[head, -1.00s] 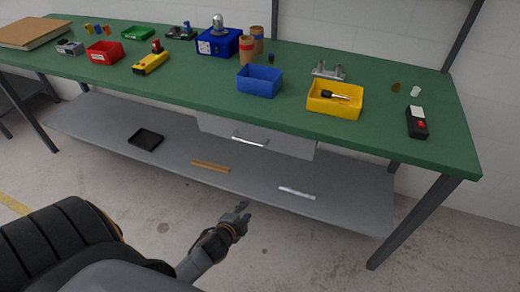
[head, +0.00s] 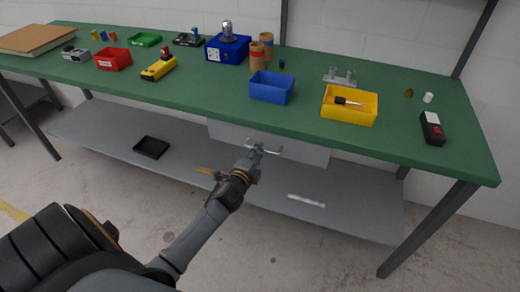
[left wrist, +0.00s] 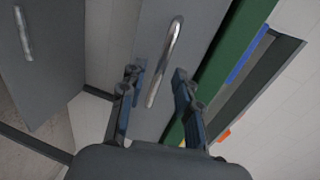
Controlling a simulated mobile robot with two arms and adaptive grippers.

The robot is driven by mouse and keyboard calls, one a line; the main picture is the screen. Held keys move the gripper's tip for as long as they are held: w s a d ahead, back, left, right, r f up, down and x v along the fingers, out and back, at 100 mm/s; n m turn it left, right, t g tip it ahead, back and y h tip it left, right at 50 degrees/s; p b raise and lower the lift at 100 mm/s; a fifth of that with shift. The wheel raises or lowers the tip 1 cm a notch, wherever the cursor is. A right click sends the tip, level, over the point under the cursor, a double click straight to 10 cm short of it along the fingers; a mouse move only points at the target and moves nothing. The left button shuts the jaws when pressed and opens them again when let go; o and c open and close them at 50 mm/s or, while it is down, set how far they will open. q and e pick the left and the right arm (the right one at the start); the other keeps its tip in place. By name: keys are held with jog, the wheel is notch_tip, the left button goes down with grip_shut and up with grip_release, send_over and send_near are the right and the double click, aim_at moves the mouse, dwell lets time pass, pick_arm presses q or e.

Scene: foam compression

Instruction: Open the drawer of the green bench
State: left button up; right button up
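The green bench (head: 200,98) has a grey drawer (head: 305,152) under its top, and the drawer front looks flush with the bench. A silver bar handle (head: 272,150) sits on the drawer front; in the left wrist view the handle (left wrist: 166,60) runs between my finger tips. My left gripper (head: 258,152) is at the handle, with its fingers (left wrist: 156,78) open on either side of it. I cannot tell whether either finger touches the handle. The gripper hides part of the handle in the head view. My right gripper is not in view.
On the bench top stand a blue bin (head: 271,87), a yellow bin (head: 349,105), a red bin (head: 113,59) and a black device with a red button (head: 432,128). The lower shelf (head: 105,137) holds a black tray (head: 152,147). Open floor lies in front.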

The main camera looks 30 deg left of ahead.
pick_arm(q)
jog(key=shift+x, duration=1.45)
jog(key=shift+c, duration=0.2)
grip_shut()
